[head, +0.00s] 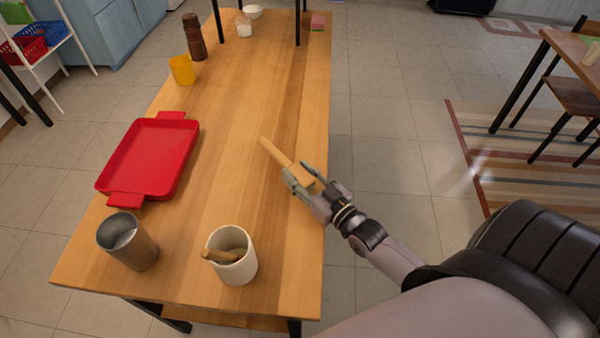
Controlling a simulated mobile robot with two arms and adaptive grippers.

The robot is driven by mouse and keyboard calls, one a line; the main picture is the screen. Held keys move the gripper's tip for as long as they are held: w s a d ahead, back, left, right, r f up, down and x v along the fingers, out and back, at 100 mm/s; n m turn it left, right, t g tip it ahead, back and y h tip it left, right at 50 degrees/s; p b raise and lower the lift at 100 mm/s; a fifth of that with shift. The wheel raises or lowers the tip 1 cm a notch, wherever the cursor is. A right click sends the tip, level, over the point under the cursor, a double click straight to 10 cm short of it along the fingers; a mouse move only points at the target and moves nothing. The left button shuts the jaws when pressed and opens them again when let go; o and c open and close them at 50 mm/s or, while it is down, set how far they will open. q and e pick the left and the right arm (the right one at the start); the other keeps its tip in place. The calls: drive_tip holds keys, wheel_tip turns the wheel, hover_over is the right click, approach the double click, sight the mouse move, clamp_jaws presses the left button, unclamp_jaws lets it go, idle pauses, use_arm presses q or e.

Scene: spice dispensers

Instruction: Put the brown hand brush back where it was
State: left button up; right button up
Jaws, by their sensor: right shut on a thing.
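The brown hand brush (276,153) is in my right gripper (299,177), over the right side of the long wooden table (235,130). The brush's handle points up and to the left in the head view, away from the gripper. My right gripper is shut on the brush's wider end, and its fingers partly hide that end. I cannot tell whether the brush touches the tabletop or is held just above it. My left gripper is not in view.
A red tray (124,199), a metal cup (140,252) and a white mortar (238,272) with a pestle stand left and near. The table's middle is clear.

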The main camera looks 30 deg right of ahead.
drive_tip(key=shift+f, duration=0.3)
drive_tip(key=o, duration=1.3)
drive_tip(key=s, duration=0.4)
drive_tip(key=s+d, duration=0.1)
drive_tip(key=s, duration=0.7)
drive_tip(key=shift+d, duration=0.3)
